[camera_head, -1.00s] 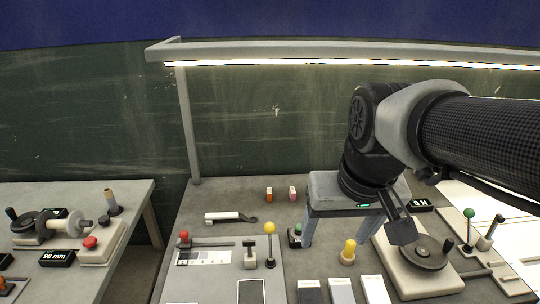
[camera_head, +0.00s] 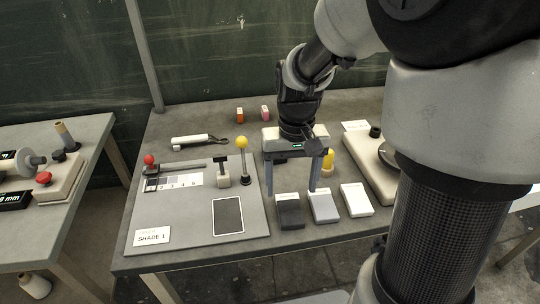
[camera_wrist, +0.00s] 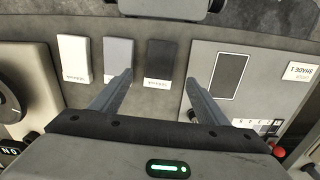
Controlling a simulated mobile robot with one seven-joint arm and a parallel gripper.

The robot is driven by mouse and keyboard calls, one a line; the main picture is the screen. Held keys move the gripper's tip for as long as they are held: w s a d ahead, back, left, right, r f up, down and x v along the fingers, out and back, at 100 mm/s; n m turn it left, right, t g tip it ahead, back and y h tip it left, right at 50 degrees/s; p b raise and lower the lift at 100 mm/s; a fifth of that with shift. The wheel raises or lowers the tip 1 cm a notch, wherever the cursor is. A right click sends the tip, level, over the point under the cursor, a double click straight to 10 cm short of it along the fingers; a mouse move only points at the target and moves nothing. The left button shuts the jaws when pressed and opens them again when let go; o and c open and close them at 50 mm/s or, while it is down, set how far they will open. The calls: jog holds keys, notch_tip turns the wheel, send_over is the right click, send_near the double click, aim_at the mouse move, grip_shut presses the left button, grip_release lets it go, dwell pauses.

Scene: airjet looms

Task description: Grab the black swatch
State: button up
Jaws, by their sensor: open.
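The black swatch (camera_head: 289,213) is a dark block with a pale label strip, lying on the table near its front edge. It is the leftmost of three blocks in the head view, and it also shows in the wrist view (camera_wrist: 160,58). My gripper (camera_head: 291,188) is open and empty, pointing down just behind the black swatch. In the wrist view the fingertips (camera_wrist: 158,78) lie to either side of the swatch's labelled end. Whether they reach its height I cannot tell.
A grey swatch (camera_head: 323,207) and a white swatch (camera_head: 356,200) lie to its right. On the left is a board with a dark rectangle (camera_head: 228,216) and a SHADE 1 card (camera_head: 152,237). A yellow-knobbed lever (camera_head: 242,143) stands left of my gripper; a yellow peg (camera_head: 328,160) stands right.

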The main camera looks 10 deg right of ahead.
aim_at(290, 208)
notch_tip(290, 208, down, 8)
jog(key=shift+s+r+b, duration=0.1)
jog(key=shift+r+b, duration=0.15)
jog(key=shift+b, duration=0.55)
jog(key=shift+c, duration=0.2)
jog(key=c, duration=1.1)
